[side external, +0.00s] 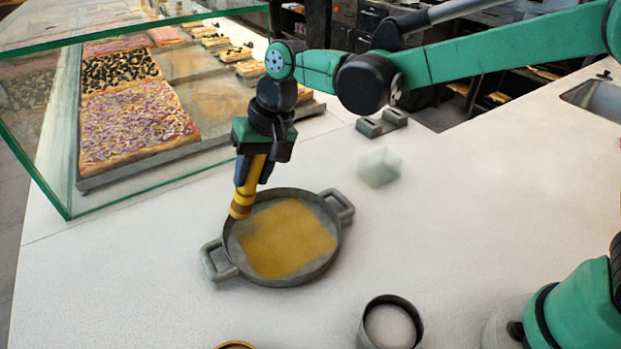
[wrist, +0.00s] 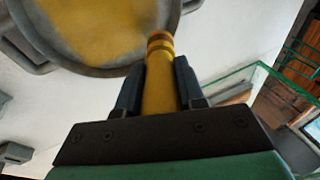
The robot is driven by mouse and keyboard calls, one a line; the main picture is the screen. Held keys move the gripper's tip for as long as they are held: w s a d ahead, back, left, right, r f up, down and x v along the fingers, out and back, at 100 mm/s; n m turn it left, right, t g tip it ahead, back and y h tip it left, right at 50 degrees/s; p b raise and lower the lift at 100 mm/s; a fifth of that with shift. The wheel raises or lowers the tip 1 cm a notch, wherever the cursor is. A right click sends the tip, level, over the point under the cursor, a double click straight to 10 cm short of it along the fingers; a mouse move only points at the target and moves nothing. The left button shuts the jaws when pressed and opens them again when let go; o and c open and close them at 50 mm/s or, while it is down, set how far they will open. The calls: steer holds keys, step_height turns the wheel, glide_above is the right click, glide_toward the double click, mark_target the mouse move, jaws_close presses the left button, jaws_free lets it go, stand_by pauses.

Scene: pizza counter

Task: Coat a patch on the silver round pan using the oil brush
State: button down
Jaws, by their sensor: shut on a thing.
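The silver round pan (side external: 231,262) sits on the white counter with a handle on either side; its rim also shows at the top of the wrist view (wrist: 95,71). A wide yellow-gold oily patch (side external: 287,238) covers much of its floor. My gripper (side external: 251,172) is shut on the yellow oil brush (side external: 243,198), which points down at the pan's upper left rim. In the wrist view the brush (wrist: 160,85) stands between both dark fingers. The brush's tip lies by the rim; I cannot tell whether it touches the pan.
A glass case (side external: 68,140) with pizza slabs (side external: 135,125) stands close by at the left. A dark ring-shaped container (side external: 391,322) is at the front, with a yellow-rimmed item (side external: 235,346) cut off beside it. A pale translucent block (side external: 379,168) lies behind right.

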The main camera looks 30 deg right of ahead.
mark_target(253, 193)
step_height(253, 193, down, 3)
steer(key=shift+r, duration=0.1)
steer(key=shift+s+f, duration=0.15)
steer(key=shift+s, duration=0.55)
steer(key=shift+s+f, duration=0.15)
steer(key=shift+s, duration=0.55)
steer(key=shift+w, duration=1.25)
steer(key=shift+w+r, duration=0.15)
steer(key=shift+w, duration=0.05)
steer(key=shift+r, duration=3.9)
steer(key=shift+f, duration=0.1)
